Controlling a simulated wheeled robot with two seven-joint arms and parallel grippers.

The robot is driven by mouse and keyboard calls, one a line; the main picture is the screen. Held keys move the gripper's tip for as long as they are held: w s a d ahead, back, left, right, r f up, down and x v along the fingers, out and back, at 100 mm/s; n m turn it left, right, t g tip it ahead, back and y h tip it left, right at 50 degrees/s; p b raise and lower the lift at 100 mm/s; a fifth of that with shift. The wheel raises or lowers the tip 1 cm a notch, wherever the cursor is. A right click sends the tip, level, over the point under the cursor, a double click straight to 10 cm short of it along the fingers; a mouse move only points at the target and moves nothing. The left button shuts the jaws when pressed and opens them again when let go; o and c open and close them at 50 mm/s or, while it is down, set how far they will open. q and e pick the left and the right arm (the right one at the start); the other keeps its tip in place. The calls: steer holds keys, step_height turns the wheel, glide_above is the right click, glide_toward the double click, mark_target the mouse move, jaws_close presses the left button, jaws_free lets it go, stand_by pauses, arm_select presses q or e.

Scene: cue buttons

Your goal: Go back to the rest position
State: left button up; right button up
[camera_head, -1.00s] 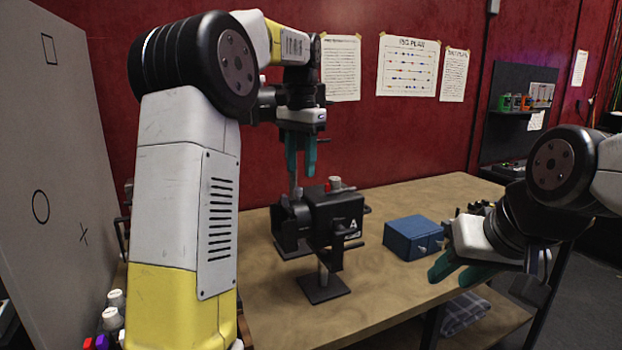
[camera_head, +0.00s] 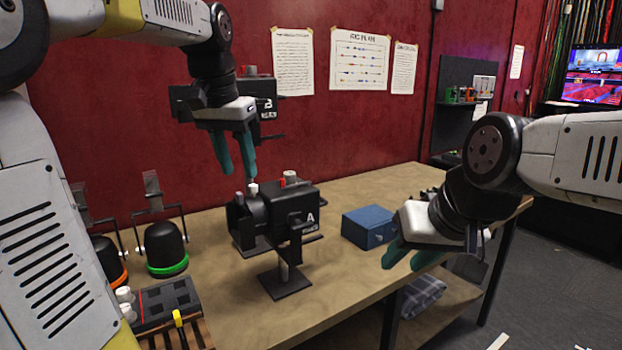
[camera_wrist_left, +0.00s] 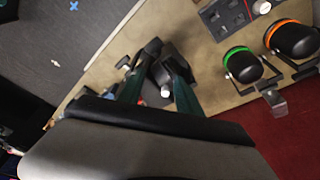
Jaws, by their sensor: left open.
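My left gripper (camera_head: 237,172) is open, pointing down just above the black device labelled A (camera_head: 292,212), near its white knob (camera_head: 252,188). I cannot tell whether a finger touches the knob. Nothing shows between the fingers in the head view. In the left wrist view, the gripper's teal fingers (camera_wrist_left: 160,90) stand apart with the device's white knob seen beyond them. My right gripper (camera_head: 403,266) is open and empty by the table's front edge, in front of the blue box (camera_head: 368,226).
A black device labelled B (camera_head: 266,103) is partly hidden behind my left gripper. Two black domes, with green (camera_head: 166,246) and orange (camera_head: 103,252) rings, stand at left near a black panel (camera_head: 168,302). Table space (camera_head: 340,272) right of the stand is clear.

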arm_select(q)
steer(key=s+f+n+t, duration=0.1)
steer(key=s+f, duration=0.4)
steer(key=s, duration=0.3)
steer(key=s+d+f+n+t+h, duration=0.1)
steer(key=s+f+n+t, duration=0.1)
steer(key=s+f, duration=0.4)
steer(key=shift+s+d+t, duration=0.25)
steer(key=shift+s+t, duration=0.05)
steer(key=shift+s, duration=0.6)
steer(key=shift+a, duration=0.1)
steer(key=shift+c, duration=0.5)
